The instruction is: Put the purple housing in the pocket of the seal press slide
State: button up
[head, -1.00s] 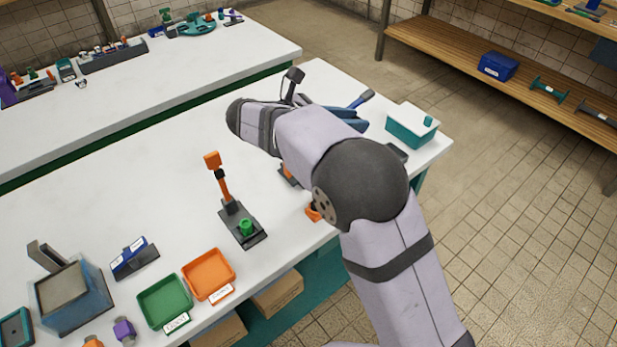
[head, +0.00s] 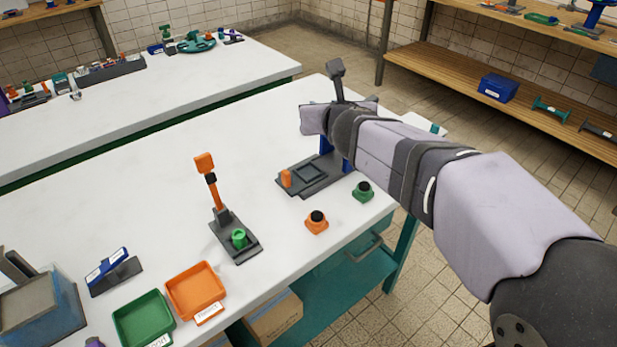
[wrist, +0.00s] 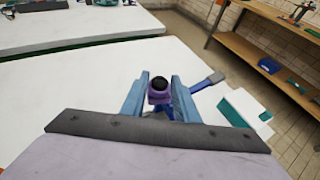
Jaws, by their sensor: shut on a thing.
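In the wrist view, my gripper (wrist: 160,78) is shut on the purple housing (wrist: 158,97), which has a black round top and sits between the two blue fingers. The head view hides both behind my arm. The press with a dark grey slide (head: 322,190) stands on the right part of the bench. Its square pocket (head: 311,173) looks empty, with an orange block (head: 286,178) at its left end. A blue post (head: 326,146) shows partly behind my arm. A blue lever with a grey end (wrist: 207,80) lies beyond the right finger.
An orange button (head: 317,221) and a green button (head: 363,191) stand near the front edge. Another press with an orange lever (head: 211,182) is to the left. Orange (head: 196,291) and green (head: 143,321) trays are at lower left.

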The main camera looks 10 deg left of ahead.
jog(key=y, duration=0.1)
jog(key=n+g+y+b, duration=0.1)
jog(key=n+y+b, duration=0.2)
jog(key=b, duration=0.4)
send_over(311, 178)
jog(key=w, duration=0.1)
notch_tip(311, 178, down, 8)
jog(key=shift+f, duration=0.15)
jog(key=shift+f+b, duration=1.55)
jog(key=shift+f, duration=0.35)
jog(key=shift+f, duration=0.1)
jog(key=o, duration=1.2)
jog(key=shift+c, duration=0.2)
